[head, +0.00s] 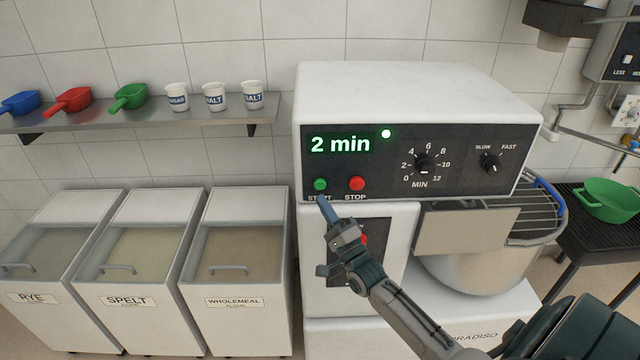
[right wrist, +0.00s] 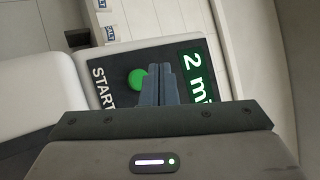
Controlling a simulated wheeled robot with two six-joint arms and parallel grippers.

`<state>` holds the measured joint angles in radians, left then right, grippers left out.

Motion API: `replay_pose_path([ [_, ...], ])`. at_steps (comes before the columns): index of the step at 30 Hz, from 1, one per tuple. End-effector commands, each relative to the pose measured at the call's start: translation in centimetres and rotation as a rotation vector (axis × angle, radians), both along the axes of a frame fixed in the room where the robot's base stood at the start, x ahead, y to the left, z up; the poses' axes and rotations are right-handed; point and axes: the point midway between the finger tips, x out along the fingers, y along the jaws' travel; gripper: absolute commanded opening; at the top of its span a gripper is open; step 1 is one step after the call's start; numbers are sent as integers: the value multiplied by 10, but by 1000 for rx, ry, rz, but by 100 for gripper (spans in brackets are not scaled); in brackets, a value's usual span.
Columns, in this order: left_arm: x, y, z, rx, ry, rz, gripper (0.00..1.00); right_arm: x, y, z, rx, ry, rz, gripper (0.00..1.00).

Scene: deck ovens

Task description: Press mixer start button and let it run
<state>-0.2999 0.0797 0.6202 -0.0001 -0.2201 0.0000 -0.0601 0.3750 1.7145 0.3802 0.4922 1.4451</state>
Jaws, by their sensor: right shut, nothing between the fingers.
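The mixer (head: 420,90) is a white machine with a black control panel (head: 385,150). Its display (head: 340,145) reads "2 min" in green, with a lit round lamp (head: 386,134) beside it. The green START button (head: 320,184) sits at the panel's lower left, left of the red STOP button (head: 357,184). My right gripper (head: 325,205) is shut and empty, its tips just below the START button over its label. In the right wrist view the fingertips (right wrist: 158,72) overlap the edge of the green button (right wrist: 137,79); I cannot tell whether they touch it. My left gripper is not in view.
The steel bowl (head: 470,270) with a wire guard (head: 535,205) is at the mixer's right. Flour bins (head: 240,300) stand at left, under a shelf (head: 150,122) with scoops and salt and sugar cups.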

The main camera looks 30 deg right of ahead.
Motion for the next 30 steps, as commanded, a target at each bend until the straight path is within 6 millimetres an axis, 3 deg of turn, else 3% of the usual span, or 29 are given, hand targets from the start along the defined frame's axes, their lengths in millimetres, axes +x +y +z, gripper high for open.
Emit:
replay_pose_path([
  [8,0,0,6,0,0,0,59,-19,12,0,1,0,1,0],
  [30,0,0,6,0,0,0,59,-19,12,0,-1,0,-1,0],
])
